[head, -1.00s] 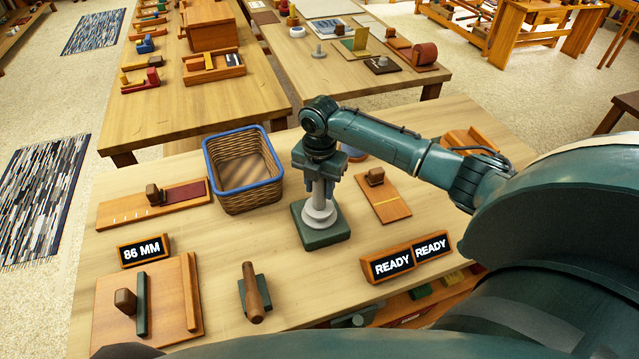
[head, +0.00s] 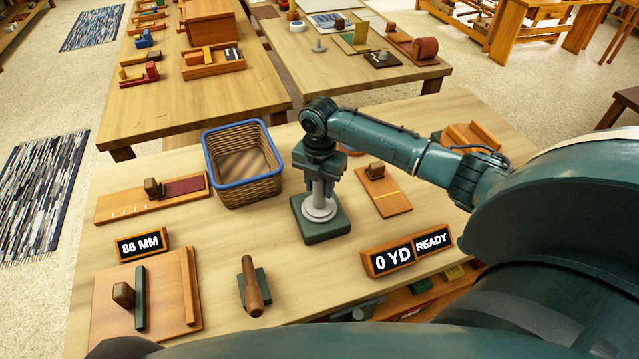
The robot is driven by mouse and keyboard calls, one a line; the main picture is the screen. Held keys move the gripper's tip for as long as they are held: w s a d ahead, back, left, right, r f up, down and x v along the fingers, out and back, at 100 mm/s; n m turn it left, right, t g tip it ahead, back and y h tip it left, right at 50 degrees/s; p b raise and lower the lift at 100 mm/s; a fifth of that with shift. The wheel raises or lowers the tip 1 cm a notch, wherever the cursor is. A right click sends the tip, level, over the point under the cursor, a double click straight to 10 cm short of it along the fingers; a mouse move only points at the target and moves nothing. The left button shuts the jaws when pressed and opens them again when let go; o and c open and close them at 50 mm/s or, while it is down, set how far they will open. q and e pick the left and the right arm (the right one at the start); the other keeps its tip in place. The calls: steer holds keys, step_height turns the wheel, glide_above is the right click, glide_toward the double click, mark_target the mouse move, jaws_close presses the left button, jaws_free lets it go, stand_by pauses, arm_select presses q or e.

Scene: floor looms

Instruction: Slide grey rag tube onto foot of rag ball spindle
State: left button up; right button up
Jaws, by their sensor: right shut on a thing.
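The rag ball spindle stands upright on a dark green base (head: 321,229) near the middle of the table, with a round grey foot plate (head: 320,211) on it. My right gripper (head: 319,188) points straight down over the base, shut on a grey upright tube (head: 318,198) between its fingers. The tube stands in line above the foot plate and its lower end appears to meet it. The fingers hide the upper part of the tube and of the spindle, so I cannot tell how the tube sits around it. My left gripper is not in view.
A blue-rimmed wicker basket (head: 250,183) stands close left of the spindle. A wooden block board (head: 388,198) lies to its right. Signs reading "0 YD" (head: 391,259) and "READY" stand in front right. A wooden-handled tool (head: 250,285) lies in front left.

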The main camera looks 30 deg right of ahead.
steer(key=shift+f, duration=0.15)
steer(key=o, duration=1.1)
steer(key=shift+c, duration=0.2)
step_height(320, 180, up, 13)
steer(key=shift+b, duration=0.3)
stand_by(0.7)
